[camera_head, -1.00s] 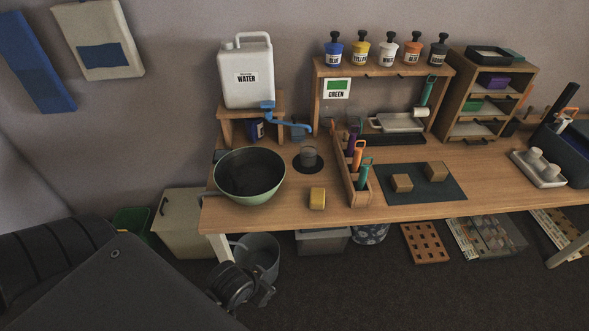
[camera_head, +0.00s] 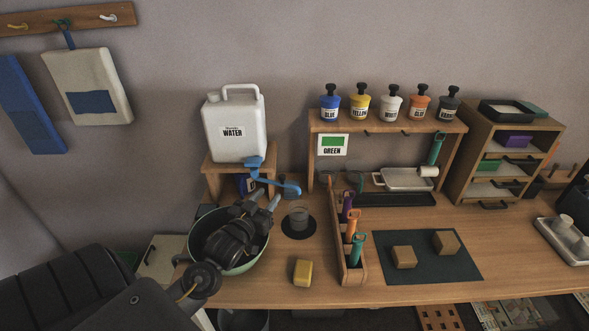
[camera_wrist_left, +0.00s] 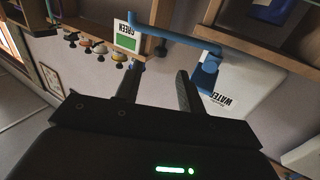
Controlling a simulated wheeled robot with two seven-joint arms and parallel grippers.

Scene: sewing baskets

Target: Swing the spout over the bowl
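The blue spout (camera_head: 272,183) comes off the white water jug (camera_head: 235,125) and points right, away from the bowl, with its end near the grey cup. It also shows in the left wrist view (camera_wrist_left: 180,42), ahead of the fingers. The green bowl (camera_head: 196,229) stands on the table left of the cup, partly hidden by my left arm. My left gripper (camera_head: 262,199) is above the bowl, just below and left of the spout. Its two fingers are apart with nothing between them (camera_wrist_left: 157,82), and it appears clear of the spout. My right gripper is not in view.
The jug stands on a wooden stand (camera_head: 213,175). A wooden tool holder (camera_head: 349,262) stands farther right.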

